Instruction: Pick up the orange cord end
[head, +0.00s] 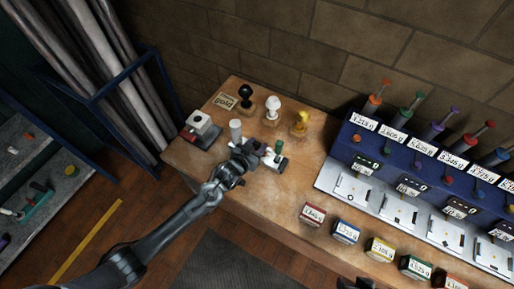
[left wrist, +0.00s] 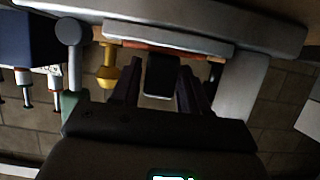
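I cannot make out the orange cord end for certain in either view. An orange-brown strip (left wrist: 165,47) crosses beyond the fingers in the left wrist view; I cannot tell what it is. My left gripper (head: 262,154) is over the left part of the wooden table, close to a grey device whose shape it partly hides. In the left wrist view its two dark fingers (left wrist: 160,88) stand apart, with a black block (left wrist: 162,76) showing between them. The block does not visibly touch either finger.
Beside my left gripper stand a grey cylinder (head: 235,130) and a green-topped piece (head: 278,147). Behind are black (head: 245,92), white (head: 273,106) and yellow (head: 301,121) knobbed stands. A blue rack (head: 340,146) fills the right. Several labelled boxes line the front edge.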

